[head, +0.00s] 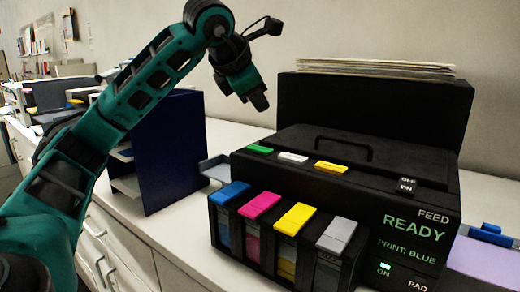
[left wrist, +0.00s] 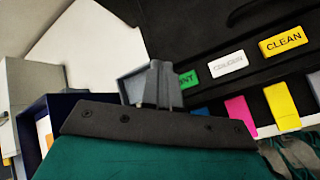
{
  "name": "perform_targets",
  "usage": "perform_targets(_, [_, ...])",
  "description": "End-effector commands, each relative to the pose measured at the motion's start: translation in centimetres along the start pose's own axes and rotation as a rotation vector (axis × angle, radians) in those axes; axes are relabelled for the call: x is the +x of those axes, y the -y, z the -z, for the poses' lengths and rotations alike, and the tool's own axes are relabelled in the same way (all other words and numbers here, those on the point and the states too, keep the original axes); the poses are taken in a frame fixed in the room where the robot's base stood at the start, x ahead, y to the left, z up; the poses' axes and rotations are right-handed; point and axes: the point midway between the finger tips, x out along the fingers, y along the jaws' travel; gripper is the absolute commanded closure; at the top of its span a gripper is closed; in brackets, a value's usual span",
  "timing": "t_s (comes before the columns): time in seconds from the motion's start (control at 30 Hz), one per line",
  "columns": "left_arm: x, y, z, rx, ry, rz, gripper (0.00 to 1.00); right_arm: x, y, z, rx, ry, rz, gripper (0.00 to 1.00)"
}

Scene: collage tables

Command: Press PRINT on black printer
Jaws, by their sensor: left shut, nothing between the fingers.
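The black printer (head: 300,192) stands on the white counter. On its top front edge is a green button (head: 259,149), left of a white button (head: 293,158) and a yellow button (head: 331,167). In the left wrist view the green button (left wrist: 189,79) shows the letters "NT", partly hidden by my fingers; the yellow one reads CLEAN. The printer's front reads READY and PRINT: BLUE. My left gripper (head: 259,101) is shut and empty, pointing down above the green button and apart from it. Its fingers also show in the left wrist view (left wrist: 160,84). My right gripper is not in view.
Blue, magenta, yellow and grey tabs (head: 337,235) line the printer's front. A dark blue open-sided box (head: 175,150) stands to the left, with a small grey tray (head: 215,170) between. Paper (head: 380,68) sits at the printer's back. A lilac object (head: 485,262) is at right.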

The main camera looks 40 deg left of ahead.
Motion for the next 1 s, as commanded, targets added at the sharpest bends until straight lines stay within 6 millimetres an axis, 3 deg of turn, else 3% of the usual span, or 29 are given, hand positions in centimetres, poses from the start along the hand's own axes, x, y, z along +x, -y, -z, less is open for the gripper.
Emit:
perform_targets(0.1, [1.8,1.4,1.4,0.001,-0.001,0.001,1.00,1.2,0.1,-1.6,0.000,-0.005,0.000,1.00])
perform_targets(0.4, [4.0,2.9,2.9,0.000,0.000,0.001,1.00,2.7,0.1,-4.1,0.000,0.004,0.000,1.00])
perform_targets(1.0, [4.3,3.2,3.2,0.000,0.000,0.000,1.00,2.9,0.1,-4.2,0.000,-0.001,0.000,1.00])
